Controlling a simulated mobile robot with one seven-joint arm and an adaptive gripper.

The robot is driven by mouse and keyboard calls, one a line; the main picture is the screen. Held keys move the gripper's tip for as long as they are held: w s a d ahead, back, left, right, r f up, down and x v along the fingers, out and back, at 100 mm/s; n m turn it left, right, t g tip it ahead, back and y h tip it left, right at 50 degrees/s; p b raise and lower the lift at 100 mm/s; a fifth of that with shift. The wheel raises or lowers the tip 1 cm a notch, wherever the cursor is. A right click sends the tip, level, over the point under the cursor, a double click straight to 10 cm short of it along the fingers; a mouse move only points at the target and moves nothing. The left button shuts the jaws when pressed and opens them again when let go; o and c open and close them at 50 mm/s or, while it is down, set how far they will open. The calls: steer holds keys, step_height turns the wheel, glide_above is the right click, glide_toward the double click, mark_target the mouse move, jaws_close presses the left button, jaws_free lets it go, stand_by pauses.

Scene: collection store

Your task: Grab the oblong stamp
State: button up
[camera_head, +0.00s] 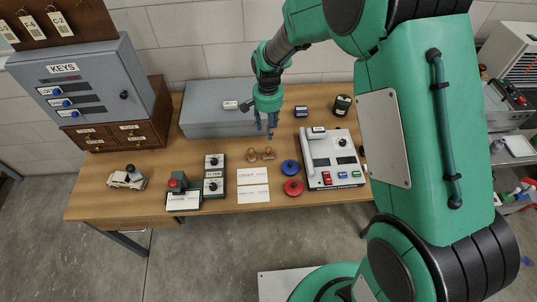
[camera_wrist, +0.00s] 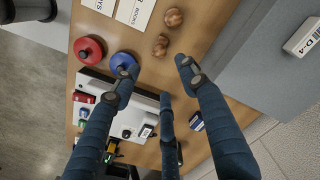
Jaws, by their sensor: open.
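Two small brown wooden stamps stand close together on the wooden table, a left one (camera_head: 252,155) and a right one (camera_head: 268,154). In the wrist view they are the upper stamp (camera_wrist: 173,17) and the lower stamp (camera_wrist: 160,46). Both have rounded knobs; their bases are too small to tell surely which is oblong. My gripper (camera_head: 271,132) hangs above the table, behind the stamps and in front of the grey box. In the wrist view its fingers (camera_wrist: 157,82) are spread and empty, apart from both stamps.
A blue round object (camera_head: 290,167) and a red one (camera_head: 293,187) sit right of the stamps. White cards (camera_head: 253,185) lie in front. A grey box (camera_head: 205,122) stands behind, a white device (camera_head: 335,160) at right. A small dark blue block (camera_head: 301,111) lies behind right.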

mark_target(268, 148)
steer(key=shift+f, duration=0.1)
steer(key=shift+f+b, duration=0.85)
steer(key=shift+f, duration=3.35)
steer(key=shift+f+b, duration=0.85)
steer(key=shift+f, duration=1.75)
steer(key=shift+c, duration=0.5)
jaws_close()
